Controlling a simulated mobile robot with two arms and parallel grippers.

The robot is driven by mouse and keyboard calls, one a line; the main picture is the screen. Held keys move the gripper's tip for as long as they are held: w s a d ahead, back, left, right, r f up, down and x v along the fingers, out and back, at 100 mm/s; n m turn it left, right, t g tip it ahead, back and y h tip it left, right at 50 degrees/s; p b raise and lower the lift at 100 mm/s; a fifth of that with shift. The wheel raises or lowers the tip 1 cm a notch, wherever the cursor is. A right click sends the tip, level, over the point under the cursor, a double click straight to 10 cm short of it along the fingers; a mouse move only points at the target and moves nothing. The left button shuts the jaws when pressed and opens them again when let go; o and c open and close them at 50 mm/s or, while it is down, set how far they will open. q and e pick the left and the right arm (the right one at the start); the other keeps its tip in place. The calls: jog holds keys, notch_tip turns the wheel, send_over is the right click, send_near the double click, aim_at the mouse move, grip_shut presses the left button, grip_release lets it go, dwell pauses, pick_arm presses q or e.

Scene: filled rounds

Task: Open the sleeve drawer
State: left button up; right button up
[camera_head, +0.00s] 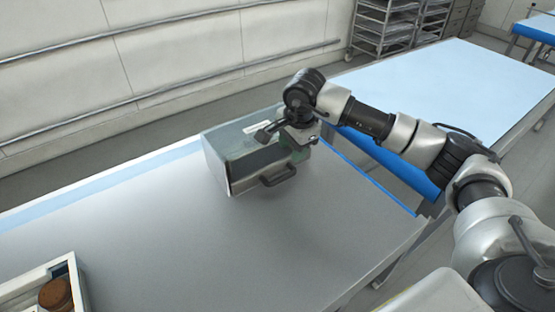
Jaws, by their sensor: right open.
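The sleeve drawer unit (217,163) is a grey-green box near the far edge of the table, towards its right end. A dark handle (277,178) stands out from its front face. My right gripper (270,132) is over the top of the box, above and behind the handle, and hides part of the top. Its jaws are open, with nothing seen between them. I cannot tell whether it touches the box. My left gripper is not in view.
A light wooden tray (72,276) with a brown round jar (55,295) sits at the lower left. The grey table (190,250) is clear in front of the box. Another table with a pale blue top (455,80) stands behind, to the right. A rack (385,25) is farther back.

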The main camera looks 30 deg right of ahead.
jog(key=p, duration=0.2)
send_over(287, 175)
jog(key=s, duration=0.2)
notch_tip(287, 175, down, 5)
jog(key=f, duration=0.1)
jog(key=w+f+p, duration=0.1)
jog(key=f, duration=0.1)
jog(key=w+f, duration=0.1)
jog(key=f, duration=0.1)
jog(key=shift+f, duration=0.15)
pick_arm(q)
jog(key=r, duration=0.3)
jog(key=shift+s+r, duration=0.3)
pick_arm(e)
jog(key=shift+s, duration=0.1)
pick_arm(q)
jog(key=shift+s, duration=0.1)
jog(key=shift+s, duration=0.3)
pick_arm(e)
grip_shut()
